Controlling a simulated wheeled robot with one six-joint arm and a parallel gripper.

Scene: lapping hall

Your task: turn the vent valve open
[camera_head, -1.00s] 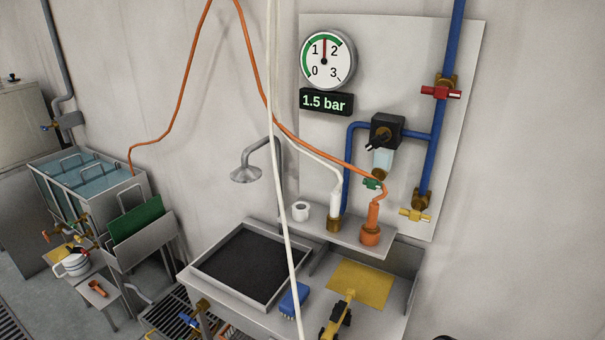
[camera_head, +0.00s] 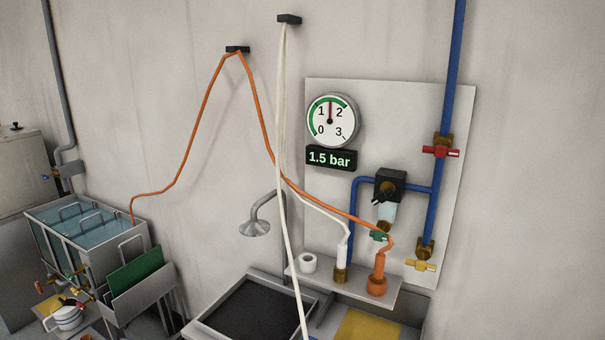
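No valve carries a readable label, so I cannot tell by name which is the vent valve. On the panel, a red-handled valve (camera_head: 440,151) sits on the vertical blue pipe, its handle crosswise to the pipe. A yellow-handled valve (camera_head: 421,266) is at the pipe's lower end, its handle also roughly crosswise. A small green handle (camera_head: 379,236) is under the clear filter bowl (camera_head: 386,215), partly behind the orange hose. The round gauge (camera_head: 331,121) points between 1 and 2, and the display (camera_head: 331,160) reads 1.5 bar. My gripper is not in view.
Orange (camera_head: 205,95) and white (camera_head: 284,120) hoses hang from wall brackets, crossing before the wall and sink. A shelf (camera_head: 330,285) below the panel holds a white roll and hose fittings. Tanks (camera_head: 85,240) stand left. Wall right of the panel is bare.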

